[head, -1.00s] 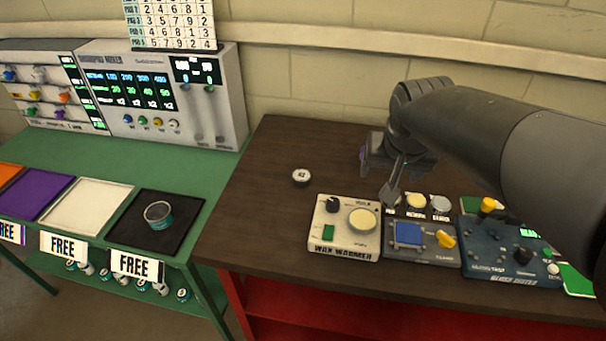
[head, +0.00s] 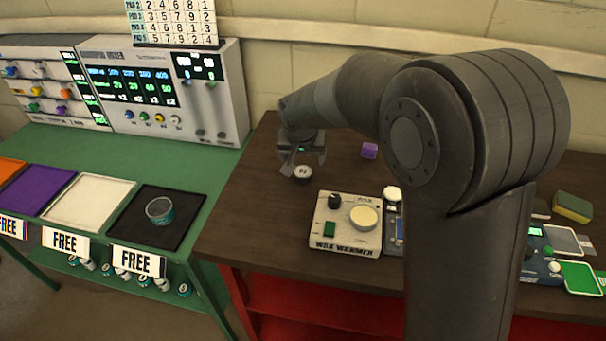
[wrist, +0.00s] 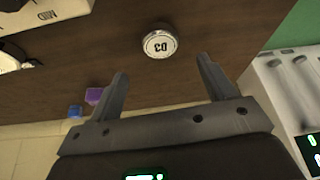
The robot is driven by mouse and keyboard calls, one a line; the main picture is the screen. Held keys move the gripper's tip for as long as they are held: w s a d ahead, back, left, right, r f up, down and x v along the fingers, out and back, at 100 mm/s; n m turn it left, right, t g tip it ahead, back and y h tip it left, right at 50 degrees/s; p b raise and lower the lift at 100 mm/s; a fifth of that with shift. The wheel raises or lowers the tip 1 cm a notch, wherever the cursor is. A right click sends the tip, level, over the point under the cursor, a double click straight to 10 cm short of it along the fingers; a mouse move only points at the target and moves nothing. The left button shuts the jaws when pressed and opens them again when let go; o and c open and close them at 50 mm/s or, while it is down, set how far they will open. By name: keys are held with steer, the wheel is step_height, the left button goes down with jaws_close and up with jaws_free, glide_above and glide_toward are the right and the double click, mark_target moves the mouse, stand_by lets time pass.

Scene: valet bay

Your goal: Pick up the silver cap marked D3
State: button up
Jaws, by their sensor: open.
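The silver cap marked D3 (head: 303,173) stands on the dark wooden table, near its left edge in the head view. In the wrist view the cap (wrist: 160,44) shows its round pale top with the D3 marking, beyond the fingertips and between their lines. My gripper (head: 296,168) is beside the cap in the head view, partly in front of or just behind it; contact cannot be told. In the wrist view my gripper (wrist: 161,65) is open with nothing between its fingers.
The wax warmer (head: 345,225) stands in front of the cap to the right. A purple block (head: 369,151) lies behind it; a blue block (wrist: 75,111) shows in the wrist view. The green table (head: 120,165) at left holds a black tray (head: 187,235) with a tin (head: 160,210).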

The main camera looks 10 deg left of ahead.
mark_target(303, 171)
steer(key=x, duration=0.7)
steer(key=shift+f, duration=0.25)
steer(key=shift+c, duration=0.3)
steer(key=c, duration=1)
steer(key=shift+r, duration=0.1)
